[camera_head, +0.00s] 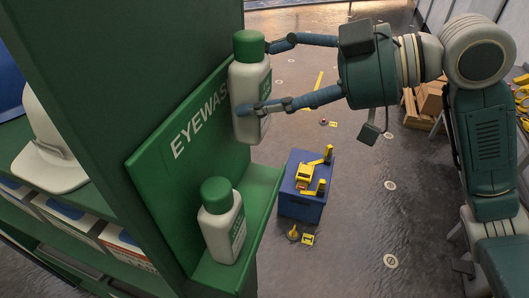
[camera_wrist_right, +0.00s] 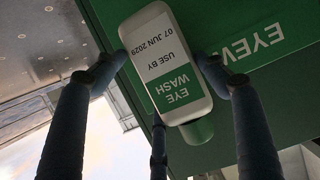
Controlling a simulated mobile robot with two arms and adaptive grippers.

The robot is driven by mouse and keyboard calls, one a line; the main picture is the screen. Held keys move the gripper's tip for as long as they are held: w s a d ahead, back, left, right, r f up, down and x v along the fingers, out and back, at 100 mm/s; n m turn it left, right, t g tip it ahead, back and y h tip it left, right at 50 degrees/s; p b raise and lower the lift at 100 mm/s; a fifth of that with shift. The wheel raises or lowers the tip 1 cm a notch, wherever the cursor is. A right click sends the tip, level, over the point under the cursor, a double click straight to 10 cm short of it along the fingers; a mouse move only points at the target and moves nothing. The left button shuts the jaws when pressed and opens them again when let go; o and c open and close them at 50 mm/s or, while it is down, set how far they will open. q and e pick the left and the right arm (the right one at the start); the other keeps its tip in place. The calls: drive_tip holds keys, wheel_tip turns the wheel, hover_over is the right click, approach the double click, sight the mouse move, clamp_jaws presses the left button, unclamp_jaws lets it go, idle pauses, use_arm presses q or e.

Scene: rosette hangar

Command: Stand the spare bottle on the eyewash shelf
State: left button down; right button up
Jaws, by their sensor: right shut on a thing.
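The spare bottle (camera_head: 247,85), white with a green cap, is upright in my right gripper (camera_head: 262,75), which is shut on it from the right. It is held above and beyond the free part of the green eyewash shelf (camera_head: 259,187). In the right wrist view the bottle (camera_wrist_right: 168,62) appears upside down, its label reading "EYE WASH, USE BY 07 JUN 2029", with the blue fingers on both sides. Another white bottle with a green cap (camera_head: 222,222) stands on the near part of the shelf. My left gripper is not in view.
The green EYEWASH back panel (camera_head: 170,165) rises behind the shelf on a dark green cabinet. A white helmet (camera_head: 50,150) and boxes (camera_head: 75,218) sit in the cabinet at left. A blue box with yellow items (camera_head: 302,205) stands on the floor.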

sight(265, 137)
wheel_tip(265, 137, down, 10)
drive_tip(key=shift+r+p, duration=0.25)
drive_tip(key=shift+p, duration=0.15)
drive_tip(key=shift+f, duration=2.25)
drive_tip(key=o, duration=1.8)
drive_tip(key=shift+f, duration=0.2)
drive_tip(key=shift+c, duration=0.2)
